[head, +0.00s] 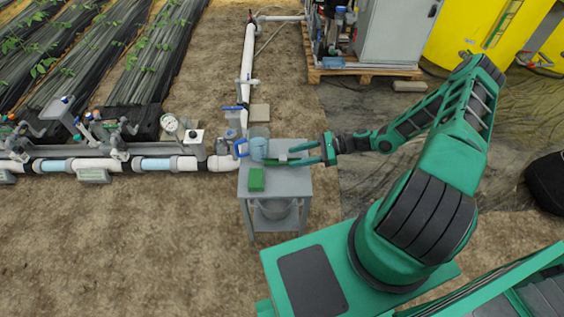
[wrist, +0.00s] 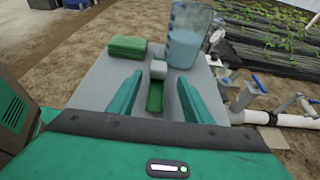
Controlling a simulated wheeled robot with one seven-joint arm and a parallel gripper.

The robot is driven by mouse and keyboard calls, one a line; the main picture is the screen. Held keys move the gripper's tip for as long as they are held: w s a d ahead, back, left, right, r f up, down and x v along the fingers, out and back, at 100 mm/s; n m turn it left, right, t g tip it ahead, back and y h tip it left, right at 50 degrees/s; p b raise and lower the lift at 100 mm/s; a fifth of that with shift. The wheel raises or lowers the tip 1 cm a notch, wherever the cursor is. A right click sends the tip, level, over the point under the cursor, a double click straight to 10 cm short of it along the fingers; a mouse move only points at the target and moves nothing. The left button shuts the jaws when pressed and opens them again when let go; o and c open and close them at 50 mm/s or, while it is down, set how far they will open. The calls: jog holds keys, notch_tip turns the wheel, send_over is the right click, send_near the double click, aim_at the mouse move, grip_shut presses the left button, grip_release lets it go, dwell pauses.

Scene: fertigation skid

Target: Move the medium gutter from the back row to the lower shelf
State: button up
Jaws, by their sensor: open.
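I cannot make out a medium gutter or a row of gutters in either view. A grey table (head: 291,182) has a lower shelf with a grey bucket under the top. My gripper (head: 296,154) is open over the table top, reaching in from the right. In the wrist view my gripper (wrist: 159,77) has its green fingers apart on either side of a small green piece (wrist: 155,97) with a pale grey block (wrist: 158,69) at its far end. Whether the fingers touch it I cannot tell.
A clear jug (head: 259,146) with bluish contents and a blue handle stands at the table's back left. A green block (head: 256,180) lies in front of it. White pipework (head: 190,163) with valves and a gauge runs left of the table. The table's front right is bare.

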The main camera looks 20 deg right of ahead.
aim_at(287, 158)
jog(key=shift+x, duration=2.9)
jog(key=shift+s+a+r, duration=0.1)
jog(key=shift+r, duration=0.1)
grip_shut()
